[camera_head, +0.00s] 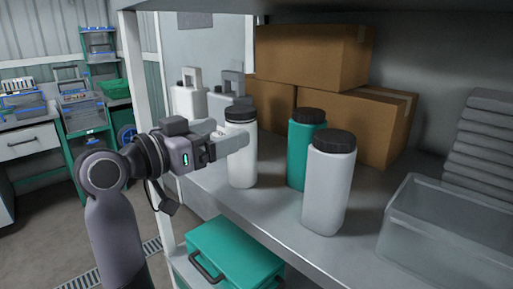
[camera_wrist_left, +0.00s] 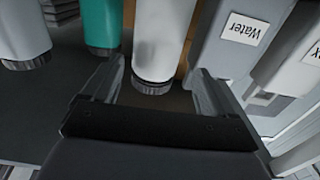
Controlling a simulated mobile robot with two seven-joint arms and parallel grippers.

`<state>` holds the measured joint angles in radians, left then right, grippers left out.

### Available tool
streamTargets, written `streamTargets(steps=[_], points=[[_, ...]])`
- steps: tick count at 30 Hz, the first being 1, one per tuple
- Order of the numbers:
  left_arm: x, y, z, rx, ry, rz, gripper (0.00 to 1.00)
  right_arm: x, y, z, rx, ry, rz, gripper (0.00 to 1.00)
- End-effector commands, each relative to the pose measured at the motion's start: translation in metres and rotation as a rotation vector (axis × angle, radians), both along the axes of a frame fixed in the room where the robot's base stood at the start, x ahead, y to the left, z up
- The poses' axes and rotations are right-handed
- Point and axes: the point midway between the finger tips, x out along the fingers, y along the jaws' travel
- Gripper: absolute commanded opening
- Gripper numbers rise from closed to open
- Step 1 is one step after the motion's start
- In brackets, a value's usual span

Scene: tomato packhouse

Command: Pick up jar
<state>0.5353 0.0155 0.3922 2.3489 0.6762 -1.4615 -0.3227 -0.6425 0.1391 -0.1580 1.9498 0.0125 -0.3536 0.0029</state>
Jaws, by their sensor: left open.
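A white jar (camera_head: 242,165) with a dark lid stands upright on the shelf, and it also shows upside down in the left wrist view (camera_wrist_left: 163,35). My left gripper (camera_head: 222,135) is open at the jar's upper part, and one finger covers part of it in the head view. In the left wrist view the open fingers (camera_wrist_left: 158,72) lie to either side of the jar's lid end. Contact cannot be told. A teal jar (camera_head: 300,152) and a light grey jar (camera_head: 328,190), both dark-lidded, stand to its right. My right gripper is not in view.
White jugs (camera_head: 188,100) stand behind and left of the white jar; one is labelled "Water" (camera_wrist_left: 238,30). Cardboard boxes (camera_head: 310,55) are stacked behind. A clear bin (camera_head: 440,235) sits at the right. A teal case (camera_head: 235,250) lies below the shelf edge, beside a post (camera_head: 152,120).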

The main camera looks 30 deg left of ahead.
Motion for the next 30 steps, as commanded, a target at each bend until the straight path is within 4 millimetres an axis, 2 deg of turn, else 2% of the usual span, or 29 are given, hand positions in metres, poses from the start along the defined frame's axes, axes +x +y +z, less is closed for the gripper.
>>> streamTargets(steps=[18,27,28,30], points=[[0.060,-0.028,0.001,-0.003,0.002,0.000,0.87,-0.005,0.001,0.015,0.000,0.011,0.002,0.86],[0.065,-0.029,-0.001,0.000,0.001,0.000,0.87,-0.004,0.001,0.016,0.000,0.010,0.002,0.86],[0.065,-0.029,-0.001,0.000,0.001,0.000,0.84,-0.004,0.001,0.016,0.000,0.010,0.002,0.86],[0.065,-0.029,-0.001,-0.001,0.001,0.000,0.61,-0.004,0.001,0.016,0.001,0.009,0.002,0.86]])
